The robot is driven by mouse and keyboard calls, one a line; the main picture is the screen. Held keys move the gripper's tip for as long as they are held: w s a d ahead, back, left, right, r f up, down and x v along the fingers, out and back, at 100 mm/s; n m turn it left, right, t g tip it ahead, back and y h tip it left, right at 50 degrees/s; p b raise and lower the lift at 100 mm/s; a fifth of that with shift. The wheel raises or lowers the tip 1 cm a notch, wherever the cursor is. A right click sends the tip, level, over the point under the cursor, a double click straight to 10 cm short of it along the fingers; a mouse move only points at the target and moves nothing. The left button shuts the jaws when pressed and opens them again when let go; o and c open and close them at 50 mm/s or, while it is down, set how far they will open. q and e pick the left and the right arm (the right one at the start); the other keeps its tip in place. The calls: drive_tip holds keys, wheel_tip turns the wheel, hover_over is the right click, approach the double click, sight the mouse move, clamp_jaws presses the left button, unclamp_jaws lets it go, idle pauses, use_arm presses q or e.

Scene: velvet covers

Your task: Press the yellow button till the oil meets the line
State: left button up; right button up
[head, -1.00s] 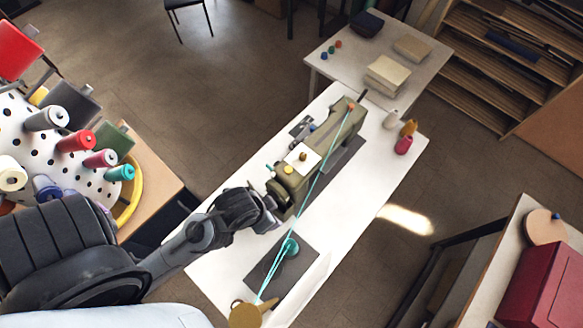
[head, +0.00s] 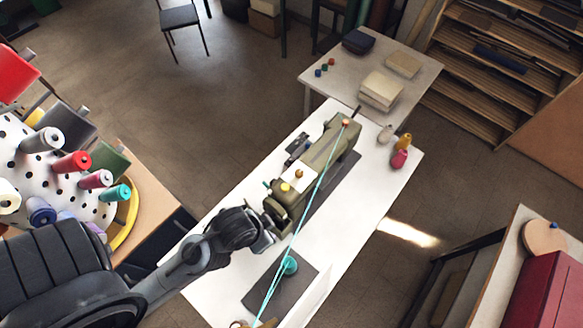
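An olive-green sewing machine (head: 328,148) lies along the white table. A small yellow button (head: 284,187) shows on its near end, beside a pale plate (head: 299,165) with a brass-coloured knob (head: 298,174). A small teal part (head: 266,185) sits at the machine's near left edge. The oil level and its line cannot be made out. My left gripper (head: 268,241) is just below the machine's near end in the picture, apart from the yellow button. Its fingers are small and partly hidden by the dark wrist, so its opening is unclear. My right gripper is out of view.
Teal thread runs from the machine's far end past a teal spool (head: 288,265) on a dark mat (head: 262,297). A pegboard with several spools (head: 72,163) stands at left.

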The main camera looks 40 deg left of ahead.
use_arm(q)
clamp_jaws()
idle(1.3)
